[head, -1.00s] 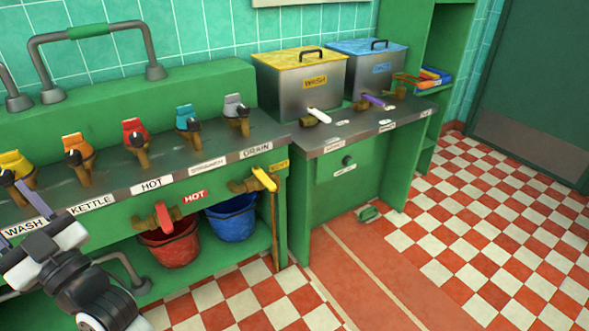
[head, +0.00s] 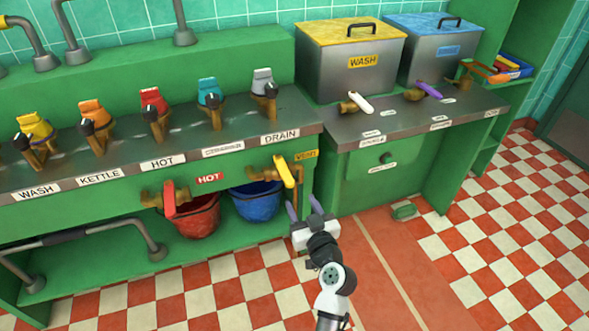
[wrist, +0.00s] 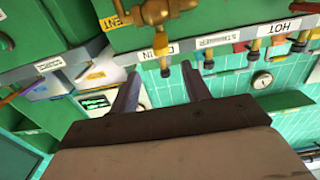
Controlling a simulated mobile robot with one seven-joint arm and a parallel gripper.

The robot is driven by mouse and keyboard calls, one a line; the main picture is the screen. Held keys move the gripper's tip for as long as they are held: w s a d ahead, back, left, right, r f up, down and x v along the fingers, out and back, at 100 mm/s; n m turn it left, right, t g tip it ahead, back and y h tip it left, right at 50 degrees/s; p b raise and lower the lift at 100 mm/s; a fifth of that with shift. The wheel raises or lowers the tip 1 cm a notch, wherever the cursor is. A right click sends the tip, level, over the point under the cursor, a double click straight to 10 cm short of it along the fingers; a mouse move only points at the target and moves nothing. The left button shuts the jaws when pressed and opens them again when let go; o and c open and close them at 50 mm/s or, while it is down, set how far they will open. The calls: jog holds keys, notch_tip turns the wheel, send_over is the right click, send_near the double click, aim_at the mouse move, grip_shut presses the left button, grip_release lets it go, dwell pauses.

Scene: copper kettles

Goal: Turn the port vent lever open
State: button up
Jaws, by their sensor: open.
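The handle slants down to the right. My gripper (head: 304,207) is open and empty, its two purple-grey fingers pointing up just below and right of the lever, apart from it. In the wrist view, which is upside down, the brass vent valve (wrist: 158,12) shows at the top, beyond the open fingers; its yellow handle is not clearly seen.
A red HOT lever (head: 169,199) sits to the left. A red bucket (head: 197,217) and a blue bucket (head: 257,202) stand under the counter. A brass pipe (head: 300,182) runs down beside the vent valve.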

aim_at(286, 173)
jog(key=p+x, duration=0.3)
jog(key=x, duration=1)
jog(key=shift+a, duration=0.1)
grip_shut()
